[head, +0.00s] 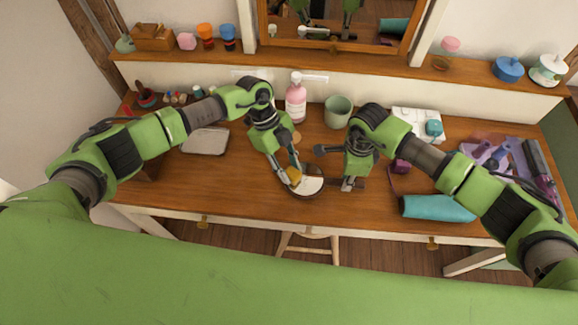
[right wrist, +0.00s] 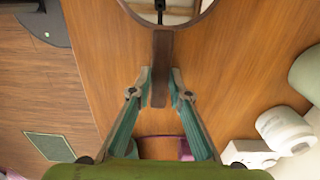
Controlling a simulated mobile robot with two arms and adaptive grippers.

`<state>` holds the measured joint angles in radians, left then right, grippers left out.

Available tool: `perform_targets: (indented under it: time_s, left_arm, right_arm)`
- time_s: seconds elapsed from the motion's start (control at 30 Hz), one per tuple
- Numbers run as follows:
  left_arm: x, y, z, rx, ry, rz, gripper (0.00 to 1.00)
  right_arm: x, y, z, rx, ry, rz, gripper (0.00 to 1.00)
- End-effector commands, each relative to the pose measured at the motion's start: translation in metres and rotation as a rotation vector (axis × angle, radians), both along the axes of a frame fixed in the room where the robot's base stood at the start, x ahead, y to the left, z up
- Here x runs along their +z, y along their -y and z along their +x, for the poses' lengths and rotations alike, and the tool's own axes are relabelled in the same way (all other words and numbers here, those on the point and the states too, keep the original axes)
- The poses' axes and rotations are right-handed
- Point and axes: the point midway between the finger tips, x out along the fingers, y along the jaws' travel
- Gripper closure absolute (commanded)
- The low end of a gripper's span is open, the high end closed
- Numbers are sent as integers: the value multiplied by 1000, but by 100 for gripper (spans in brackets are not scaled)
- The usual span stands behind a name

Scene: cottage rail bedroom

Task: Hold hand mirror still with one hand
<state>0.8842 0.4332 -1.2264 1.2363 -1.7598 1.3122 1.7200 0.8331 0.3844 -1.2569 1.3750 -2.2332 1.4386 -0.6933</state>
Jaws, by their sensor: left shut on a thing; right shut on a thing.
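The hand mirror (head: 312,187) is low over the front middle of the desk, its pale round face up and its dark rim showing. In the right wrist view its brown handle (right wrist: 161,65) runs between the fingertips of my right gripper (right wrist: 160,88), with the round head at the top edge. My right gripper (head: 350,184) is shut on the handle. My left gripper (head: 294,174) is over the left part of the mirror face, shut on a small yellow thing (head: 295,177). Whether the yellow thing touches the glass I cannot tell.
A pink bottle (head: 296,104) and a green cup (head: 338,112) stand behind the arms. A teal roll (head: 437,208) lies at the front right, a purple tray (head: 497,158) beyond it. A grey flat case (head: 205,141) lies left. The front left desktop is clear.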

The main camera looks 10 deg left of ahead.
Motion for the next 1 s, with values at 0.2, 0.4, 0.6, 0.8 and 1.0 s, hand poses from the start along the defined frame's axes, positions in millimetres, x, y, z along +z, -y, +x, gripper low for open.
perform_targets:
  time_s: [0.2,0.4,0.6,0.8,1.0]
  left_arm:
    - [0,5,0,-1,0,0,90]
    - [1,22,0,-2,-1,-1,90]
    - [1,38,1,0,-1,0,90]
    - [-2,40,2,1,-1,2,90]
    - [-3,29,1,2,-1,4,90]
  right_arm:
    - [1,-1,0,1,1,2,100]
    - [1,-1,0,1,1,2,100]
    - [1,-1,0,1,1,2,100]
    - [1,-1,0,0,1,2,100]
    - [1,-1,0,1,1,2,100]
